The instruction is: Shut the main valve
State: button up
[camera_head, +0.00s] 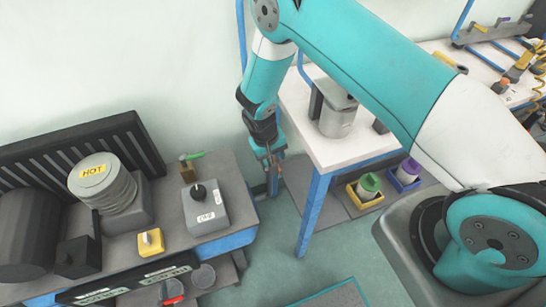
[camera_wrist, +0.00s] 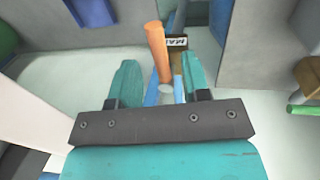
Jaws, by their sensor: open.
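The main valve's orange lever (camera_wrist: 157,50) stands out from a blue pipe in the wrist view, pointing up and slightly left. A small dark label reading "MAIN" (camera_wrist: 177,42) sits beside it. My gripper (camera_wrist: 160,78) is open, with one teal finger on each side of the lever's lower part. I cannot tell whether either finger touches it. In the head view my gripper (camera_head: 271,155) hangs by the blue pipe (camera_head: 273,185), between the bench and the white table, and hides most of the valve.
The left bench holds a grey control box (camera_head: 205,208) with a black knob, a round "HOT" device (camera_head: 102,183) and a green-handled tool (camera_head: 191,156). The white table (camera_head: 335,150) with a metal pot (camera_head: 337,110) stands close right of my gripper. Open floor (camera_head: 275,245) lies in front.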

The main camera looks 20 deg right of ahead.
jog(key=shift+d+f, duration=0.2)
jog(key=shift+f, duration=0.8)
grip_shut()
jog(key=shift+a, duration=0.15)
